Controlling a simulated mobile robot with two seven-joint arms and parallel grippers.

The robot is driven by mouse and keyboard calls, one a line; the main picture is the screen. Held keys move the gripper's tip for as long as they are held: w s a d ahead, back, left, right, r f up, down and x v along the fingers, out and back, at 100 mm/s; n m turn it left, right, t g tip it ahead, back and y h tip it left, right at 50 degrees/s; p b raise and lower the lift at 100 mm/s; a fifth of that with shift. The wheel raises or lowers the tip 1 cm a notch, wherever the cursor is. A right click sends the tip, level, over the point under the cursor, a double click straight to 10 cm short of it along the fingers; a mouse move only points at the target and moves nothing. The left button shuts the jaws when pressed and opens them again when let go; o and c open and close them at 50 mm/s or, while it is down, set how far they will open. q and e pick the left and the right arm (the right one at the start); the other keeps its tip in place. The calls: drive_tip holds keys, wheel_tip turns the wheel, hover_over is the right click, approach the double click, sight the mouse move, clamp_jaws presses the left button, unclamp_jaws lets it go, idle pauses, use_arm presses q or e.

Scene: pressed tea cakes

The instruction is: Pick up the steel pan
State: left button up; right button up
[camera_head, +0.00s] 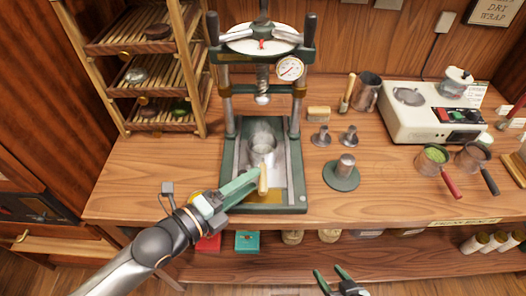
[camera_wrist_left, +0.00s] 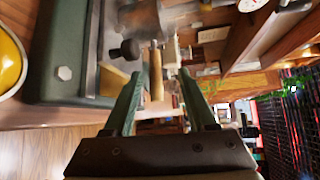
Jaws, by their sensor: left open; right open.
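The steel pan (camera_head: 262,148) sits on the bed of the green press, its wooden handle (camera_head: 263,180) pointing toward the front edge. My left gripper (camera_head: 254,181) is open at the handle in the head view. In the left wrist view the handle (camera_wrist_left: 156,75) shows between the two open green fingers (camera_wrist_left: 158,80), and part of the pan's body (camera_wrist_left: 140,18) shows above it. I cannot tell whether a finger touches the handle. My right gripper (camera_head: 337,272) is open and empty, low in front of the bench.
The press (camera_head: 230,165) has uprights on both sides of the pan and a screw above it. A round green stand (camera_head: 341,175) with a steel cylinder is to the right. Pans with red and dark handles (camera_head: 482,160) stand farther right. The bench left of the press is clear.

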sight(263, 173)
use_arm(q)
drive_tip(key=x, duration=0.5)
drive_tip(key=shift+w+f, duration=0.1)
drive_tip(key=shift+f, duration=0.25)
clamp_jaws()
idle(0.9)
drive_tip(key=shift+r, duration=0.1)
